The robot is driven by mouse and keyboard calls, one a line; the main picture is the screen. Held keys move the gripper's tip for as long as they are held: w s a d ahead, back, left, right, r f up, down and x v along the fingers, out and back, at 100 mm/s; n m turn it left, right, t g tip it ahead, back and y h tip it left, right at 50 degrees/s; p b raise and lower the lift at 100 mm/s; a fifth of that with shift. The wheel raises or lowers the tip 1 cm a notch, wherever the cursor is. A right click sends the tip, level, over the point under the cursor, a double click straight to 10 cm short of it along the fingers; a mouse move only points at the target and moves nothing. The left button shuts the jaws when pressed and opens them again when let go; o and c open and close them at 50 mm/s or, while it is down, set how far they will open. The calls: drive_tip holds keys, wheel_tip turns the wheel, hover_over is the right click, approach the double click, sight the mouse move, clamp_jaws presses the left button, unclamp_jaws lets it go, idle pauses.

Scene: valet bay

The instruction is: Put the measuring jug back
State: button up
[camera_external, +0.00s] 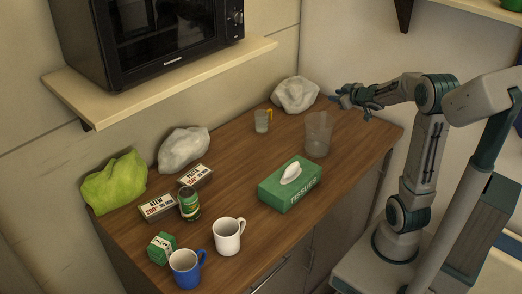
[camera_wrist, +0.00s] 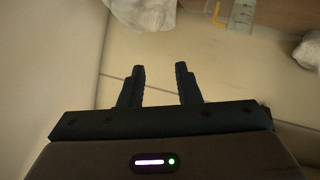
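The measuring jug (camera_external: 262,121) is a small clear vessel with an orange-yellow handle. It stands upright on the wooden counter (camera_external: 240,150) near the back wall. It also shows at the top edge of the wrist view (camera_wrist: 243,16), with marks on its side and partly cut off. My gripper (camera_external: 342,97) is above the counter's far right end, to the right of the jug and apart from it. In the wrist view its two dark fingers (camera_wrist: 159,72) are spread with nothing between them.
A larger clear pitcher (camera_external: 318,135) stands between the jug and the counter's front right. A white bag (camera_external: 295,95) lies behind, near my gripper. A shelf with a microwave (camera_external: 150,40) overhangs at left.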

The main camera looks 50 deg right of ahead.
drive_tip(key=s+a+f+g+y, duration=0.1)
drive_tip(key=s+a+f+g, duration=0.1)
drive_tip(key=s+a, duration=0.5)
drive_tip(key=s+a+f+g+y, duration=0.1)
drive_tip(key=s+a+f+g, duration=0.1)
drive_tip(key=s+a+g, duration=0.2)
drive_tip(key=s+a+f+g+y, duration=0.1)
drive_tip(key=s+a+f+g, duration=0.1)
drive_tip(key=s+a, duration=0.8)
drive_tip(key=a+g, duration=0.1)
drive_tip(key=a, duration=0.4)
drive_tip(key=shift+s+a+f+m+g+y, duration=0.2)
drive_tip(key=shift+s+f+m+g+y, duration=0.05)
drive_tip(key=shift+f+m+g+y, duration=0.05)
